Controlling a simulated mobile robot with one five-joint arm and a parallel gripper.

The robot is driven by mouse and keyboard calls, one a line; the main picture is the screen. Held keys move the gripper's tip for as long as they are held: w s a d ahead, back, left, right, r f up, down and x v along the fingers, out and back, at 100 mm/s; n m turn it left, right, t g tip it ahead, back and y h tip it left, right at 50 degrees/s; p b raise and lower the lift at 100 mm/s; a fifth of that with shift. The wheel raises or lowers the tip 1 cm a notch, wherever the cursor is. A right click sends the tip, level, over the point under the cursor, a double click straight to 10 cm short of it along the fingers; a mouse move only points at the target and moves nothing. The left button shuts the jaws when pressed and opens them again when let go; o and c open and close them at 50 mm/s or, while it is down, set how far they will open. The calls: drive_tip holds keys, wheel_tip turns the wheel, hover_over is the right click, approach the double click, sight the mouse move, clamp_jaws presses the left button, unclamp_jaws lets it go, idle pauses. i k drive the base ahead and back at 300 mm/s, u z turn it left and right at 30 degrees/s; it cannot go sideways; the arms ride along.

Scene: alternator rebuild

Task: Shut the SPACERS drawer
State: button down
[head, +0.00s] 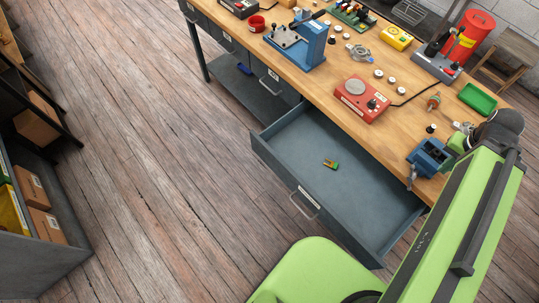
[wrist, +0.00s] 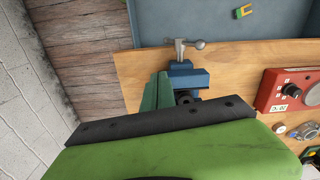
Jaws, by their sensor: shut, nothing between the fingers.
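A grey drawer (head: 300,145) under the workbench stands pulled far out. Its front has a bar handle (head: 303,203) and a small label too small to read, so I cannot confirm that it says SPACERS. A small green and yellow piece (head: 330,164) lies inside. The drawer's interior (wrist: 200,18) also shows at the top of the wrist view. My gripper (wrist: 160,80) is shut and empty, over the bench top beside the blue vise (wrist: 187,80). It is apart from the drawer and its handle.
The blue vise (head: 430,157) sits at the bench edge by the open drawer. A red box with a dial (head: 361,98) and a green tray (head: 478,97) stand on the bench. Closed drawers (head: 272,77) lie to the left. The wooden floor (head: 160,150) before the bench is clear.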

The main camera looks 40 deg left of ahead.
sight(363, 204)
drive_tip(key=z, duration=0.5)
drive_tip(key=k, duration=0.4)
drive_tip(key=u, duration=2.2)
drive_tip(key=k, duration=0.1)
drive_tip(key=u, duration=1.75)
drive_tip(key=i, duration=0.55)
drive_tip(key=u, duration=0.35)
drive_tip(key=k, duration=0.55)
drive_tip(key=z, duration=0.1)
